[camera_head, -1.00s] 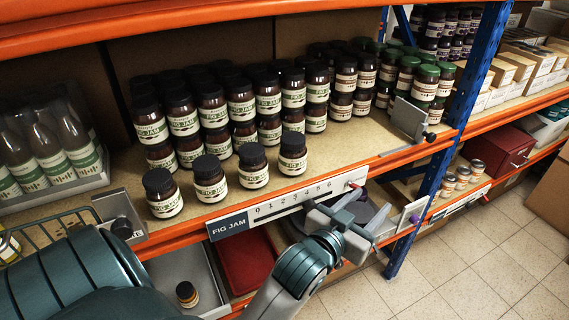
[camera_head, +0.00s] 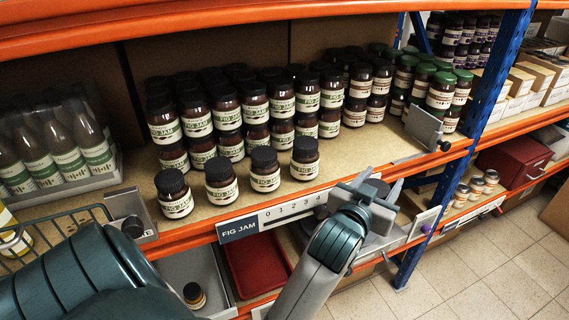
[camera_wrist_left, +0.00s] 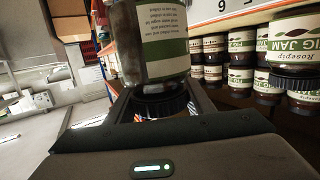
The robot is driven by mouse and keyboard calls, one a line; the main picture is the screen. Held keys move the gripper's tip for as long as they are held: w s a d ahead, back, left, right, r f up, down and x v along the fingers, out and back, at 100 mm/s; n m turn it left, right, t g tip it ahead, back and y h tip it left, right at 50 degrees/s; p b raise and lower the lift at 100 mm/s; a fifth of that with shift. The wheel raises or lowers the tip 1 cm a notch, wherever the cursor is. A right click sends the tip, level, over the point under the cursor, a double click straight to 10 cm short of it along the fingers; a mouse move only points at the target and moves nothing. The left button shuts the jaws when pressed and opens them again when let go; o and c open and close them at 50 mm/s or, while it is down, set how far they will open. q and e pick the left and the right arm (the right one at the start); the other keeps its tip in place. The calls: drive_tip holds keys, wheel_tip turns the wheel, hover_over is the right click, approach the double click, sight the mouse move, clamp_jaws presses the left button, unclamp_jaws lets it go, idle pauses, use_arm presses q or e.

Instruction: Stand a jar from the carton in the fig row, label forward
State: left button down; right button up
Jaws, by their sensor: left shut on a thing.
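My left gripper (camera_head: 378,189) is shut on a jar, in front of the shelf edge and over the right part of the numbered rail. In the left wrist view the held jar (camera_wrist_left: 150,45) has a dark lid between the fingers and a cream and green label with small print facing the camera. In the head view it is mostly hidden by the gripper. Fig jam jars (camera_head: 196,122) stand stacked in several rows on the shelf. In front of them is a line of single dark-lidded jars (camera_head: 221,186), labels forward. I cannot make out the carton. My right gripper is not in view.
The fig jam sign (camera_head: 238,229) is on the orange shelf edge. A metal bracket (camera_head: 424,128) stands at the right, with bare board left of it. Bottles (camera_head: 60,150) in a tray stand at left. A lone jar (camera_head: 194,295) is in a lower bin. A blue post (camera_head: 487,90) bounds the bay.

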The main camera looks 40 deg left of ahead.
use_arm(q)
drive_tip(key=w+a+r+n+g+y, duration=0.1)
drive_tip(key=w+a+r+n+y, duration=0.1)
drive_tip(key=r, duration=0.4)
drive_tip(key=w+a+r+n+g+y+b, duration=0.1)
drive_tip(key=w+a+r+n+y, duration=0.2)
drive_tip(key=w+a+r+y, duration=0.1)
drive_tip(key=shift+w+a+r+g, duration=0.3)
drive_tip(key=shift+w+a+r, duration=0.15)
drive_tip(key=shift+w+r, duration=0.75)
drive_tip(key=shift+s+r, duration=0.15)
drive_tip(key=shift+s, duration=0.05)
drive_tip(key=w+a+f+p, duration=0.3)
drive_tip(key=w+a+f, duration=0.2)
drive_tip(key=a, duration=0.5)
drive_tip(key=shift+w+a+f, duration=0.15)
drive_tip(key=shift+w+f, duration=0.05)
drive_tip(key=shift+f, duration=0.75)
drive_tip(key=shift+f, duration=0.1)
